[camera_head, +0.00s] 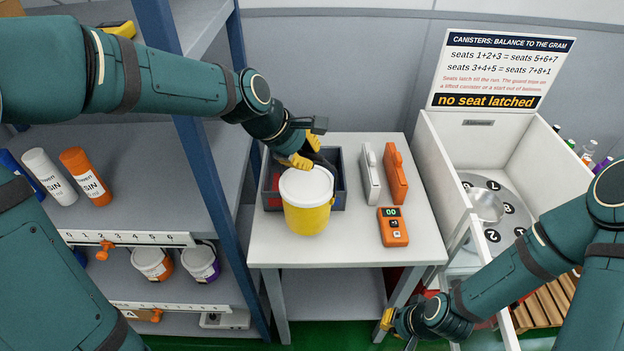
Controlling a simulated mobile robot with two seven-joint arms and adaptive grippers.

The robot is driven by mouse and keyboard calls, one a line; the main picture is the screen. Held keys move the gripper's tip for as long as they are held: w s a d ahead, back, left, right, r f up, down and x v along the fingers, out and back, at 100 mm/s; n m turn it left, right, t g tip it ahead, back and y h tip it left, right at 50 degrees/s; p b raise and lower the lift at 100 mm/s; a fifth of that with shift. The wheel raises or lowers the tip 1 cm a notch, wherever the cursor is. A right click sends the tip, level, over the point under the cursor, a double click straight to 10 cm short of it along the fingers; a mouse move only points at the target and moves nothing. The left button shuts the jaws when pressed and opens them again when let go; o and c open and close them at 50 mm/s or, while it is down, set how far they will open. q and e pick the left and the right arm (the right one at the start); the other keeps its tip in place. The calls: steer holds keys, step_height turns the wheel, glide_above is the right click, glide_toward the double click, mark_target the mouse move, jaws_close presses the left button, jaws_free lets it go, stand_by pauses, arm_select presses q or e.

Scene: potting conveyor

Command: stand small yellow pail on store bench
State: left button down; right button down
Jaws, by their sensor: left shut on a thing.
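A small yellow pail (307,217) with a white lid is upright over the white bench (364,254), at its left part and in front of a dark grey bin (272,199). My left gripper (308,158) reaches down behind the pail and is shut on it at the rear of its rim; the lid hides part of the grip. I cannot tell whether the pail's base touches the bench top. My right gripper (388,322) is low at the bench's front right, away from the pail; its fingers are too small to read.
An orange meter (393,227), a white case (369,174) and an orange case (395,174) occupy the bench's right side. The bench's front is clear. Shelves (135,170) with bottles and pails stand left; a white machine (445,165) stands right.

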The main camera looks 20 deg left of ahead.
mark_target(312, 180)
arm_select(q)
steer(key=shift+f+b, duration=0.9)
steer(key=shift+f, duration=2.1)
steer(key=c, duration=1.1)
jaws_free()
steer(key=shift+f, duration=0.1)
steer(key=shift+c, duration=0.2)
steer(key=shift+r, duration=0.25)
steer(key=p+v, duration=0.2)
steer(key=v, duration=1)
steer(key=shift+p, duration=0.4)
steer(key=shift+f, duration=0.15)
steer(key=shift+s, duration=0.1)
